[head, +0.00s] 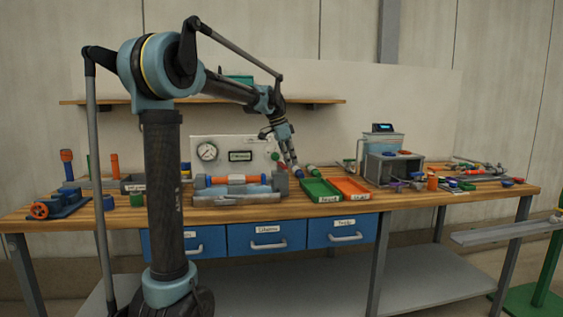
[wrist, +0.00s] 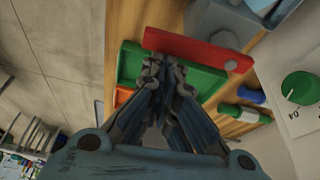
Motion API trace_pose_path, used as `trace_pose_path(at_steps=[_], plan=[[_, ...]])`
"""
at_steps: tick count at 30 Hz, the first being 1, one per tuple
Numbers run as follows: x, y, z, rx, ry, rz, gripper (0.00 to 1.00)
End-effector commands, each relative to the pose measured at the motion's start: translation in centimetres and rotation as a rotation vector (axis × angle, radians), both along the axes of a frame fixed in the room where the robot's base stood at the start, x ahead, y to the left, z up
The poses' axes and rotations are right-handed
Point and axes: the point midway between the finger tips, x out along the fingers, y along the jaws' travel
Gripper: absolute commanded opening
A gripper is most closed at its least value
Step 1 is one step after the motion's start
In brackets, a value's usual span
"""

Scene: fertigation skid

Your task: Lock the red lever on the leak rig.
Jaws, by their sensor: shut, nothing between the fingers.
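The red lever (wrist: 195,48) is a flat red bar with a pale pivot spot near one end. It lies just past my fingertips in the wrist view. My gripper (wrist: 163,72) is shut and empty, its fingertips close beside the lever's edge; I cannot tell whether they touch it. In the head view my gripper (head: 296,173) points down at the right end of the leak rig (head: 238,189), which has a clear tube with orange ends on a grey base. The lever is mostly hidden behind my gripper there.
A green tray (head: 318,198) and an orange tray (head: 347,197) lie right of the rig. A white gauge panel (head: 222,150) stands behind it, with a green knob (wrist: 300,88). A green-and-white bottle (wrist: 245,113) is near my fingers. A grey tank stand (head: 385,172) is further right.

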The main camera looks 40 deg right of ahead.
Motion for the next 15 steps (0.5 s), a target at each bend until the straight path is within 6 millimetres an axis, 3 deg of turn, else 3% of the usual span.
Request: trace_pose_path(at_steps=[15], plan=[[-0.78,-0.32,-0.02,0.001,0.000,-0.013,0.00]])
